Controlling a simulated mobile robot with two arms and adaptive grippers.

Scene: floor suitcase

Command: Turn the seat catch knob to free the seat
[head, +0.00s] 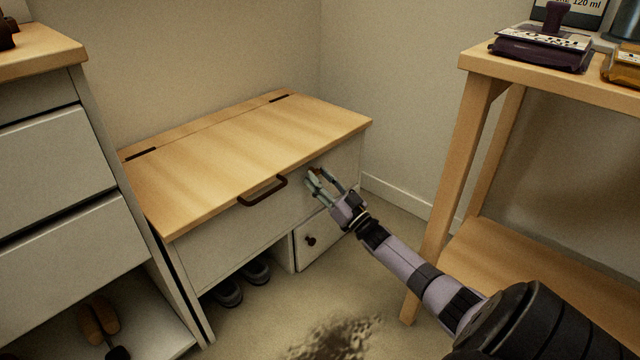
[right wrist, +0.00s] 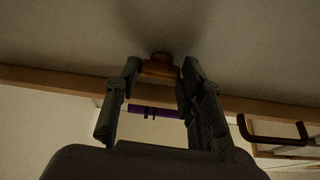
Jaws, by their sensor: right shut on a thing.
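The storage bench has a hinged wooden seat (head: 250,150), which lies flat and closed. A dark bar handle (head: 262,191) is on its front edge; it also shows in the right wrist view (right wrist: 272,130). The seat catch knob (right wrist: 160,67), small and orange-brown, is on the pale front panel. My right gripper (head: 315,174) is at the upper right of that panel, shut on the knob. In the right wrist view its two fingertips (right wrist: 158,68) are on either side of the knob. The knob's turn angle is hard to tell. My left gripper is out of view.
Below is a small drawer (head: 325,240) with a round knob, beside a cubby holding dark shoes (head: 257,271). A drawer cabinet (head: 50,170) stands close at left. A wooden table (head: 560,78) stands at right. A dark stain (head: 340,337) marks the floor.

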